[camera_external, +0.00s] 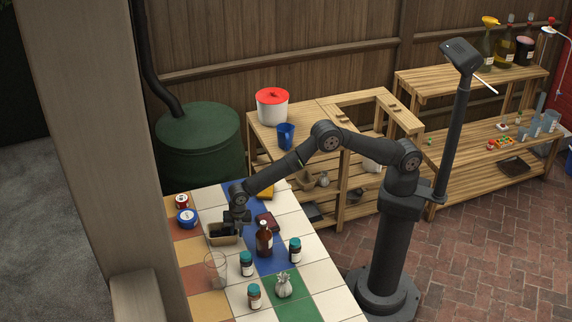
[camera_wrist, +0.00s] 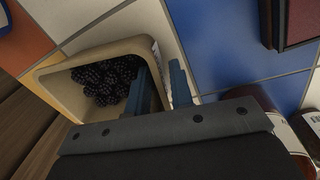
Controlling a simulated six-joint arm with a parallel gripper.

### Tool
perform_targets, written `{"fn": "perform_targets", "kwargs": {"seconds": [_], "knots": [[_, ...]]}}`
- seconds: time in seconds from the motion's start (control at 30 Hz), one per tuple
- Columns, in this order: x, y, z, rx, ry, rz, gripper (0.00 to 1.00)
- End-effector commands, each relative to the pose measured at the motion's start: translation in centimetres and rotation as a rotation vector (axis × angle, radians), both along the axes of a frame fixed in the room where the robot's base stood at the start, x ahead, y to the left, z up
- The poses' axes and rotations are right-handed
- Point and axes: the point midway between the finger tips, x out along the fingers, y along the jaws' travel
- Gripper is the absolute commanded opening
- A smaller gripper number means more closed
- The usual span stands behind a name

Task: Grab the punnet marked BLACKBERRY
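A tan punnet (camera_external: 222,239) full of blackberries stands on the tiled table, and it shows from above in the wrist view (camera_wrist: 60,98). The blackberries (camera_wrist: 105,80) are dark and heaped inside. A pale label edge shows on the punnet's right wall, but its writing cannot be read. My gripper (camera_external: 237,228) is down at the punnet. In the wrist view its fingers (camera_wrist: 162,82) straddle that right wall, one inside beside the berries and one outside. The gap between them is narrow, and I cannot tell whether they press on the wall.
A brown bottle (camera_external: 264,242) stands close to the right of my gripper. A clear glass (camera_external: 215,270) and teal-capped jars (camera_external: 246,265) stand in front.

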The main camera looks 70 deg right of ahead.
Motion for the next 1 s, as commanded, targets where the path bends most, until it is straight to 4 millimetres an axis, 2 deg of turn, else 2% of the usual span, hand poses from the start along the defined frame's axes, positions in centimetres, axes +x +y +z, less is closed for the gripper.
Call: {"fn": "perform_targets", "kwargs": {"seconds": [0.03, 0.1, 0.57, 0.73, 0.83, 1.0], "knots": [[-0.1, -0.1, -0.1, -0.002, 0.002, 0.000, 0.09], [-0.1, -0.1, -0.1, -0.002, 0.002, 0.000, 0.00], [-0.1, 0.0, 0.4, -0.002, 0.002, 0.000, 0.00], [0.0, 0.0, 2.2, 0.000, 0.000, 0.000, 0.00], [0.0, 0.1, 4.2, 0.001, -0.002, 0.000, 0.00], [0.8, -3.6, 6.3, 0.000, 0.000, -0.005, 0.00]]}}
